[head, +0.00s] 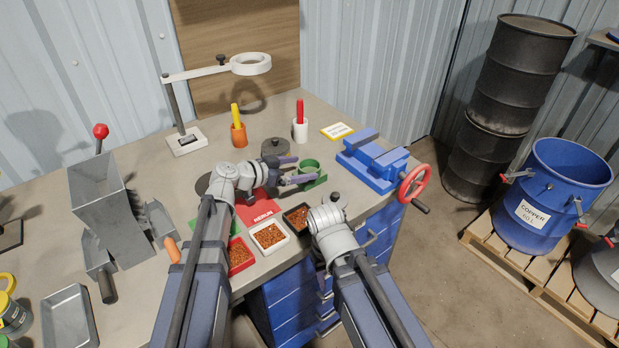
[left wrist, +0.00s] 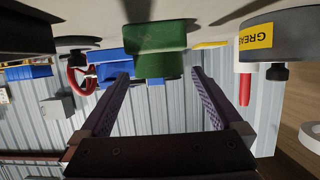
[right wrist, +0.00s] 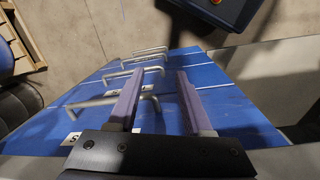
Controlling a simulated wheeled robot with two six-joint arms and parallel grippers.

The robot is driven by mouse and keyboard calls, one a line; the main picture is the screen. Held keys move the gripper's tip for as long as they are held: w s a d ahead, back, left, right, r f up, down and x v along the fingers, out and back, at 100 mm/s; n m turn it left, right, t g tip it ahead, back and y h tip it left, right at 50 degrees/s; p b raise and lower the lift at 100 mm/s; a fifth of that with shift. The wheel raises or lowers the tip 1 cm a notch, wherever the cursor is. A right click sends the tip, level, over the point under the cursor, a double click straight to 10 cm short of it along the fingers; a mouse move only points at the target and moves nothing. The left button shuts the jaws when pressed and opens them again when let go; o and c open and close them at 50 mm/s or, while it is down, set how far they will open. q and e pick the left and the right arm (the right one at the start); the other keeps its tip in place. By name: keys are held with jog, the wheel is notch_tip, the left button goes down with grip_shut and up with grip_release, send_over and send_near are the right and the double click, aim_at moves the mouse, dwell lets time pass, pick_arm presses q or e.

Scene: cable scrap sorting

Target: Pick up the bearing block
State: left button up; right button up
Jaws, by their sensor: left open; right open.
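The bearing block (head: 309,167) is a green block on the bench in the head view. In the left wrist view, which is upside down, the green block (left wrist: 158,40) appears ahead of and between the fingertips. My left gripper (head: 303,170) is open, its purple fingers pointing at the block; I cannot tell whether they touch it. The gap between the fingers is empty near the palm. My right gripper (right wrist: 156,82) is open and empty, in front of the blue drawers. Its fingers are hidden in the head view.
A grease tin (head: 275,148) stands close behind the left gripper. A blue vise (head: 372,162) with a red wheel is to the right. Trays of copper bits (head: 284,243) sit at the bench's front edge. Drawer handles (right wrist: 100,101) face the right gripper.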

aim_at(319, 166)
pick_arm(q)
jog(key=b+x, duration=0.1)
jog(key=x, duration=0.3)
jog(key=shift+f, duration=0.1)
jog(key=shift+s, duration=0.1)
jog(key=shift+c, duration=0.2)
grip_shut()
dwell(0.4)
